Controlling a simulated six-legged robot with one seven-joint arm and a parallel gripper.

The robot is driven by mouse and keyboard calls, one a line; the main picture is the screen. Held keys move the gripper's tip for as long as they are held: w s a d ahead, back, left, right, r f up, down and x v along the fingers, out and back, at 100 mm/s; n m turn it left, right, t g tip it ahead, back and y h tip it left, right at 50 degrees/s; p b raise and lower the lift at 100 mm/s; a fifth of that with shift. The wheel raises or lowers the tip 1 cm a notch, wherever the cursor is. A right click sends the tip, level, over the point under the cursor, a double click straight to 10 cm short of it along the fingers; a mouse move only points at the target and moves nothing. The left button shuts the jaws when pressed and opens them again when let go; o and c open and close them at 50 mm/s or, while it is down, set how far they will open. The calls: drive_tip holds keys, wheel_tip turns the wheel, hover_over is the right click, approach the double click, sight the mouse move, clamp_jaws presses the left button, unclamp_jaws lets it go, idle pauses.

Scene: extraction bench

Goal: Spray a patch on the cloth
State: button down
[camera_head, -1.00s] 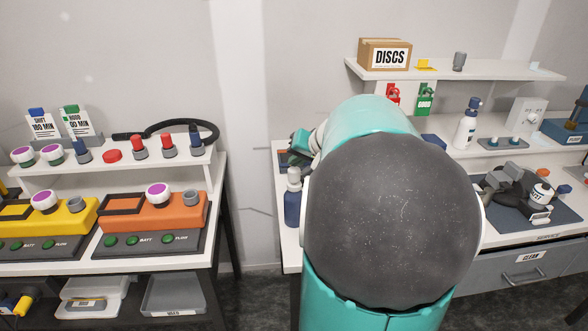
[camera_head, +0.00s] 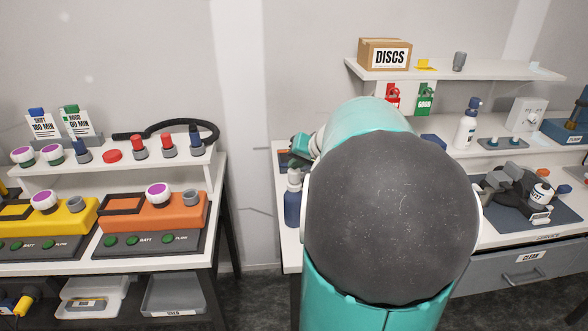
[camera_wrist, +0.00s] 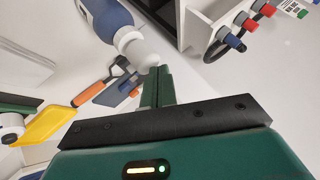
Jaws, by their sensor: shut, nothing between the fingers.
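A blue bottle with a white top (camera_head: 292,207) stands upright at the left end of the right-hand bench. In the wrist view its white cap and blue body (camera_wrist: 108,18) show at the upper left. My gripper (camera_head: 297,160) is just above the bottle's top, partly hidden by my arm. In the wrist view my gripper's fingers (camera_wrist: 158,72) are closed together with nothing between them, and their tips are at the white cap; I cannot tell if they touch it. I cannot pick out the cloth for certain; a flat yellow piece (camera_wrist: 47,124) lies at the left in the wrist view.
An orange-handled tool (camera_wrist: 92,92) and a blue block (camera_wrist: 116,92) lie near the bottle. A white pump bottle (camera_head: 466,130) stands further right on the bench's raised shelf. A cardboard box (camera_head: 384,54) sits on the wall shelf. My arm hides much of the bench.

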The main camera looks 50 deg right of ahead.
sight(297, 172)
drive_tip(key=shift+f, duration=0.15)
drive_tip(key=shift+r, duration=1.1)
wheel_tip(297, 172, up, 6)
idle(0.5)
idle(2.4)
